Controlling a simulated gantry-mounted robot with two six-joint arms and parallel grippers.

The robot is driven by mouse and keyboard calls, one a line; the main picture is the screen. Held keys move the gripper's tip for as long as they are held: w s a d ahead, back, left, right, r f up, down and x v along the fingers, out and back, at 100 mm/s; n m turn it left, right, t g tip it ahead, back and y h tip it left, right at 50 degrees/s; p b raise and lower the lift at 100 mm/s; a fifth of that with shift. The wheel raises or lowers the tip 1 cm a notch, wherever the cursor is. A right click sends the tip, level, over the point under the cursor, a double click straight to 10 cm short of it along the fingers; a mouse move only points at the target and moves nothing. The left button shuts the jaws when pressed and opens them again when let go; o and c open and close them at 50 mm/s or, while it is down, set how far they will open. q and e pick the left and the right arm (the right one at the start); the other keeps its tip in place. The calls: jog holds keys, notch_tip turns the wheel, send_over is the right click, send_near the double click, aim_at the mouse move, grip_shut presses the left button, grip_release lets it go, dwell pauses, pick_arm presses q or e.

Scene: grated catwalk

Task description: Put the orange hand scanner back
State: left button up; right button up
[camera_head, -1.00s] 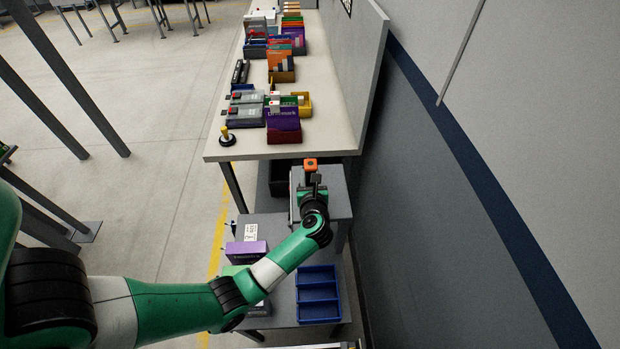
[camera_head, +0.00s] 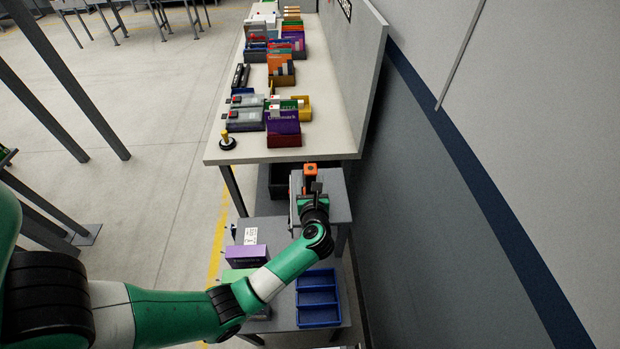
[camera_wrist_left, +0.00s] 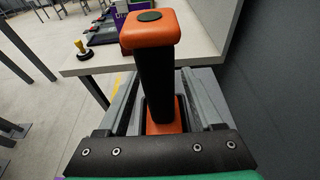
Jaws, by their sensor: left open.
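The orange hand scanner (camera_head: 310,170) has an orange head and a black handle. It stands upright at the small grey table below the long bench's near end. In the left wrist view the scanner (camera_wrist_left: 152,75) rises between the two finger bars, with an orange part low down at its foot. My left gripper (camera_head: 311,186) is open, with one finger on each side of the scanner and gaps beside the handle. What the scanner's foot rests on is hidden by the gripper.
The long bench (camera_head: 225,155) carries boxes, several devices and a yellow-topped stamp-like object (camera_head: 227,139). A blue divided tray (camera_head: 318,297) and a purple box (camera_head: 246,255) sit on the lower shelf. The grey wall (camera_head: 440,230) is close on the right.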

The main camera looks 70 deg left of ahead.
pick_arm(q)
jog(key=p+v, duration=0.1)
jog(key=v, duration=0.9)
